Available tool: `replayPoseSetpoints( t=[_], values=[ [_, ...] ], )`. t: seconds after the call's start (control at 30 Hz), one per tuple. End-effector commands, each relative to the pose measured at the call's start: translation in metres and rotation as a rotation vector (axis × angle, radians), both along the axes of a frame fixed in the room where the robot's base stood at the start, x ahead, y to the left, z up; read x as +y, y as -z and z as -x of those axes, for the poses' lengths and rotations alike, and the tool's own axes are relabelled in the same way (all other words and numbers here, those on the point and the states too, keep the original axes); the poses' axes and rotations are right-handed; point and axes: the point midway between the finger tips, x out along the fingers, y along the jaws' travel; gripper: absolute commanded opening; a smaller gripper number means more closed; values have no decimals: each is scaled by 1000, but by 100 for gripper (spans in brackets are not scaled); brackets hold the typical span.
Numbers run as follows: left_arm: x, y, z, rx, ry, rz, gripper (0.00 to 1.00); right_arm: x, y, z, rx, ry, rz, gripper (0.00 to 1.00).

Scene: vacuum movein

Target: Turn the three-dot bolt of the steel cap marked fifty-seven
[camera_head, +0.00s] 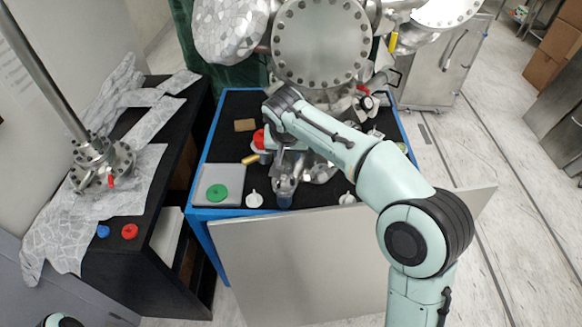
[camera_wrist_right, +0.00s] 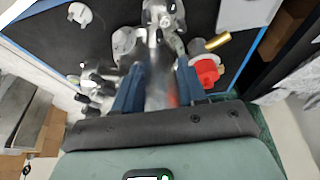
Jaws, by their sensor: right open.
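My right gripper (camera_head: 287,158) reaches down over the blue-edged table among small steel fittings. In the right wrist view its two dark blue fingers (camera_wrist_right: 159,84) are apart, with a shiny steel part (camera_wrist_right: 159,62) showing between and beyond them. I cannot tell whether they touch it. A steel fitting (camera_head: 285,184) stands just in front of the gripper in the head view. I cannot read the number fifty-seven or make out a three-dot bolt on any part. The cap may be partly hidden by my right arm and gripper. My left gripper is not in view.
A big bolted steel flange (camera_head: 322,42) stands behind the table. A grey plate with a green disc (camera_head: 217,192), white pieces (camera_head: 254,200), a brass cylinder (camera_wrist_right: 217,40) and a red part (camera_wrist_right: 207,70) lie nearby. A black bench (camera_head: 150,262) with foil stands left.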

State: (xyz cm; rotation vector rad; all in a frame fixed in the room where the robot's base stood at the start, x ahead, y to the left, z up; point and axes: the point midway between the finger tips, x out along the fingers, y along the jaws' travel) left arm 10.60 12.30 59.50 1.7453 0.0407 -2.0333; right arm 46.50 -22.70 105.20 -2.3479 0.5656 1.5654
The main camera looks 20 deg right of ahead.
Motion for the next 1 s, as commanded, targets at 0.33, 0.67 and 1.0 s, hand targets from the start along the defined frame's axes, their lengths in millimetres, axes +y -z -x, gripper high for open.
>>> replayPoseSetpoints(
  t=[0.33, 0.67, 1.0],
  values=[
    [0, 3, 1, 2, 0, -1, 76, -13, 70, -25, 6, 0, 2, 41],
    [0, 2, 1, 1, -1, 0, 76, -19, 98, -36, 3, -1, 1, 41],
    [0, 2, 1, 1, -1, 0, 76, -19, 99, -36, 2, -2, 1, 21]
  ],
)
